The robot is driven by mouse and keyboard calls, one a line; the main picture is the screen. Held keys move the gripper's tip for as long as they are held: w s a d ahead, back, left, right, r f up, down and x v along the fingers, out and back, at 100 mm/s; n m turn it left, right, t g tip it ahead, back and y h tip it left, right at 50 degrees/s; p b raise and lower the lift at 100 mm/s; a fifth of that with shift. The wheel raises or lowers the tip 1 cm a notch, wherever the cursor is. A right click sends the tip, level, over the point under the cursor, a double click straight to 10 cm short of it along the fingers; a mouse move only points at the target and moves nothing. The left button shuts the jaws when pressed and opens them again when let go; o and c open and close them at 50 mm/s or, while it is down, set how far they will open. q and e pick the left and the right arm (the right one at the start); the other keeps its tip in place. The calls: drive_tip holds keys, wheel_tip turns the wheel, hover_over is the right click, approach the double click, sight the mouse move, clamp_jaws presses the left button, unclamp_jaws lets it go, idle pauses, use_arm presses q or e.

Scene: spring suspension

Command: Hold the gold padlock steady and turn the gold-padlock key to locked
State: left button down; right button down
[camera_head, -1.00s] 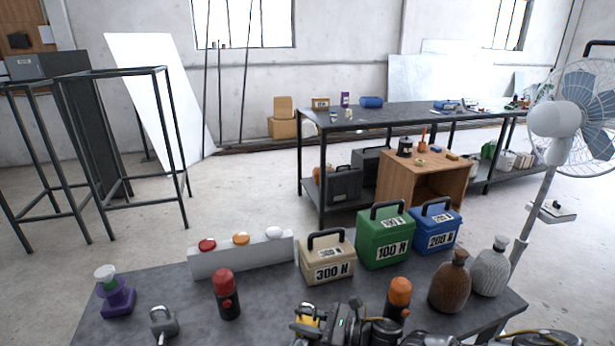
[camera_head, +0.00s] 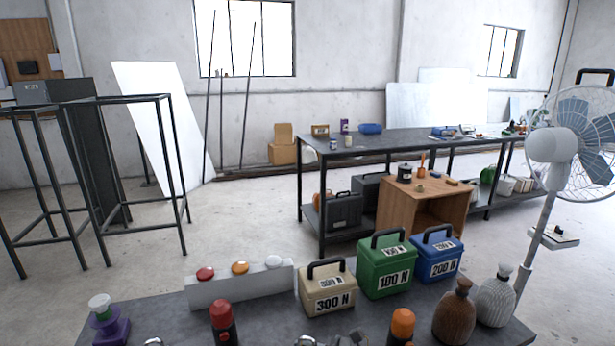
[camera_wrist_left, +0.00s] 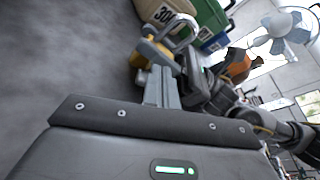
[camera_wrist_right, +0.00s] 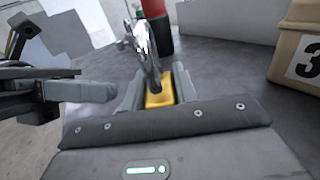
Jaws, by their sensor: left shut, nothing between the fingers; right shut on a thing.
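The gold padlock (camera_wrist_right: 160,97) is between the fingers of my right gripper (camera_wrist_right: 158,88), which is shut on it; its silver shackle (camera_wrist_right: 146,50) stands up beyond them. In the left wrist view the gold padlock (camera_wrist_left: 150,52) is just past the fingertips of my left gripper (camera_wrist_left: 160,76), which is shut and empty. I cannot tell whether those fingertips touch it. The key cannot be made out.
A red-capped dark cylinder (camera_head: 222,322) and an orange-capped one (camera_head: 402,325) flank the work spot. Behind stand a white block (camera_head: 240,286) with three coloured domes and the beige 300 N (camera_head: 327,288), green 100 N (camera_head: 386,265) and blue 200 N (camera_head: 437,256) weights.

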use_arm(q)
drive_tip(key=shift+f, duration=0.4)
idle(0.6)
drive_tip(key=shift+w+a, duration=0.1)
drive_tip(key=shift+a, duration=0.15)
drive_tip(key=shift+a+f, duration=0.1)
drive_tip(key=shift+a, duration=0.05)
drive_tip(key=shift+a+f, duration=0.15)
drive_tip(key=shift+w+a+f, duration=0.1)
drive_tip(key=shift+a+f, duration=0.05)
drive_tip(key=shift+f, duration=0.05)
idle(0.6)
drive_tip(key=shift+a+r, duration=0.1)
drive_tip(key=shift+r, duration=0.05)
drive_tip(key=shift+a+r, duration=0.15)
drive_tip(key=shift+s+d+f+v, duration=0.1)
drive_tip(key=shift+f+v, duration=0.1)
drive_tip(key=shift+v, duration=0.75)
drive_tip(key=shift+s+d+f+v, duration=0.1)
drive_tip(key=shift+f+v, duration=0.1)
drive_tip(key=shift+v, duration=0.75)
drive_tip(key=shift+s+f+v, duration=0.1)
drive_tip(key=shift+f+v, duration=0.1)
drive_tip(key=shift+v, duration=0.75)
